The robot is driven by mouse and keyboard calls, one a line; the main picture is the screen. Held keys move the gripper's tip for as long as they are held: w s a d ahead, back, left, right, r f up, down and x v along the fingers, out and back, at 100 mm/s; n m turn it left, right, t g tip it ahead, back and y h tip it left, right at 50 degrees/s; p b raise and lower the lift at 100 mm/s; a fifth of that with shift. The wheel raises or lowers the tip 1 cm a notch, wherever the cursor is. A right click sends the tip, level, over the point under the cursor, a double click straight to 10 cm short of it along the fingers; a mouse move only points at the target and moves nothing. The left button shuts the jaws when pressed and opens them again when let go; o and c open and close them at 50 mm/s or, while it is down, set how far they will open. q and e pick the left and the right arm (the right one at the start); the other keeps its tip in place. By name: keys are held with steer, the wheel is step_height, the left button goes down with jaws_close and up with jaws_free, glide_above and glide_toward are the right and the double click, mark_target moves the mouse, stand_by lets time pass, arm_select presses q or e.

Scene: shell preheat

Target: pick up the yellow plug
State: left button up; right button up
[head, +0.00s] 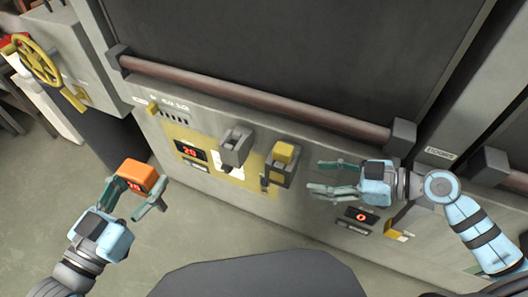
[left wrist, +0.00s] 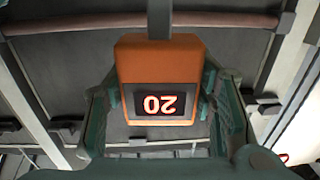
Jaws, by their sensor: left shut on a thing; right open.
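The yellow plug (head: 284,152) looks like a small yellow block seated in a dark grey holder (head: 283,175) on the front panel. My right gripper (head: 316,177) is open and empty, just to the right of the plug and apart from it, with its fingers pointing left. My left gripper (head: 138,190) is shut on an orange box (head: 138,168) with a red digit display, held away from the panel at the lower left. In the left wrist view the orange box (left wrist: 155,62) sits between both fingers, its display reading 20 upside down.
A grey block-shaped fitting (head: 236,146) stands left of the plug on the yellow panel plate (head: 176,134). A brown handrail (head: 250,98) runs above. A red display (head: 361,215) lies below my right gripper. A yellow handwheel (head: 37,60) is at the upper left.

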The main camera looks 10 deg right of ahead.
arm_select(q)
steer(key=shift+r, duration=0.1)
arm_select(e)
steer(key=t+y, duration=0.1)
glide_toward(286, 149)
arm_select(q)
step_height(286, 149, up, 3)
steer(key=p, duration=0.2)
steer(key=shift+f+p, duration=0.2)
steer(key=shift+p, duration=0.15)
arm_select(e)
steer(key=x, duration=1)
steer(key=shift+w, duration=0.15)
arm_select(q)
steer(key=shift+a, duration=0.15)
arm_select(e)
steer(key=shift+w+a+f, duration=0.15)
steer(key=shift+a+f, duration=0.05)
steer(key=shift+a, duration=0.1)
steer(key=shift+d, duration=0.1)
steer(key=c, duration=1)
jaws_close()
steer(key=shift+r, duration=0.1)
